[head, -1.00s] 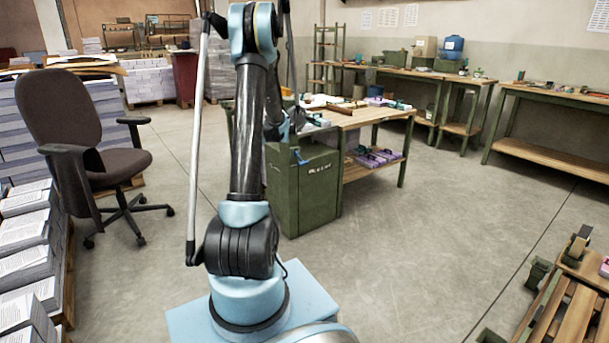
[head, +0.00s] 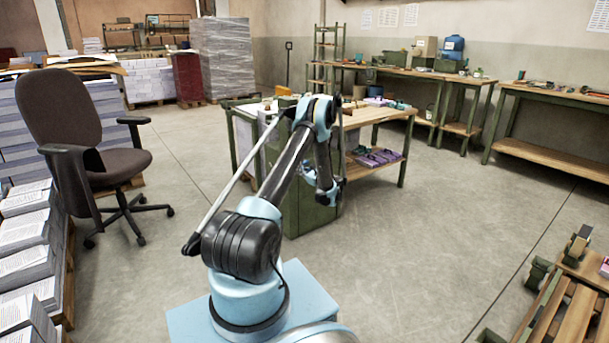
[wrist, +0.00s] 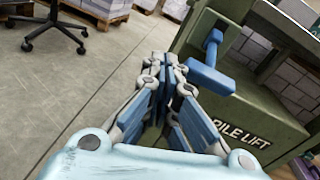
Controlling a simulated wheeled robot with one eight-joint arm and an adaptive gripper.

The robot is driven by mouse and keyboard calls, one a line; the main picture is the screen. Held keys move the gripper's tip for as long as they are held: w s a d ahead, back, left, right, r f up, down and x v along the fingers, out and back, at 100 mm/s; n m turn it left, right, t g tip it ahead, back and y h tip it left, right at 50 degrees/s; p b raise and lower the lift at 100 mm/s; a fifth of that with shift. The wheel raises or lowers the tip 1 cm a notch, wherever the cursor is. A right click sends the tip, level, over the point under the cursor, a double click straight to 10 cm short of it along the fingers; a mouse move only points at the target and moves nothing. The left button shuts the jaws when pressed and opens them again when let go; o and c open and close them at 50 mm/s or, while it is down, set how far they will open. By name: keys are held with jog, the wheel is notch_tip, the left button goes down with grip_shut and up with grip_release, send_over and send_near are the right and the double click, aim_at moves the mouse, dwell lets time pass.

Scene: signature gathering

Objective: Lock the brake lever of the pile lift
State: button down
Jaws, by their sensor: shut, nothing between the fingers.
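The pile lift (wrist: 245,115) is a dark green cabinet with "PILE LIFT" lettered on its face in the wrist view. In the head view the pile lift (head: 298,215) stands behind my arm, which hides much of it. A blue lever (wrist: 211,62) with a T-shaped top and a block at its lower end sits on the cabinet's face; I take it to be the brake lever. My gripper (wrist: 160,62) is shut and empty, left of the lever and apart from it in the picture. In the head view my arm hides the lever.
An office chair (head: 75,130) stands at the left by paper stacks (head: 28,240). A wooden worktable (head: 372,117) adjoins the pile lift. A pallet (head: 572,320) lies at the lower right. The floor (head: 430,220) right of my arm is clear.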

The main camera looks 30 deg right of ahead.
jog(key=s+d+f+m+t+h, duration=0.2)
jog(key=s+d+f+m, duration=0.1)
jog(key=s+d+f, duration=0.2)
notch_tip(320, 180, down, 3)
jog(key=shift+s+d+r+m, duration=0.15)
jog(key=shift+s+d+m, duration=0.2)
jog(key=shift+d, duration=0.1)
jog(key=shift+w, duration=0.15)
jog(key=w+r, duration=0.1)
jog(key=w, duration=0.9)
jog(key=shift+s+a+r, duration=0.1)
jog(key=shift+s+r, duration=0.25)
jog(key=shift+r, duration=0.25)
jog(key=shift+s+a+r, duration=0.1)
jog(key=shift+s+r, duration=0.2)
jog(key=shift+r, duration=0.35)
jog(key=shift+s+a+r, duration=0.1)
jog(key=shift+s+r, duration=0.25)
jog(key=shift+r, duration=0.25)
jog(key=shift+a, duration=0.1)
jog(key=shift+s+r+g, duration=0.25)
jog(key=shift+r+g, duration=0.05)
jog(key=shift+g, duration=0.1)
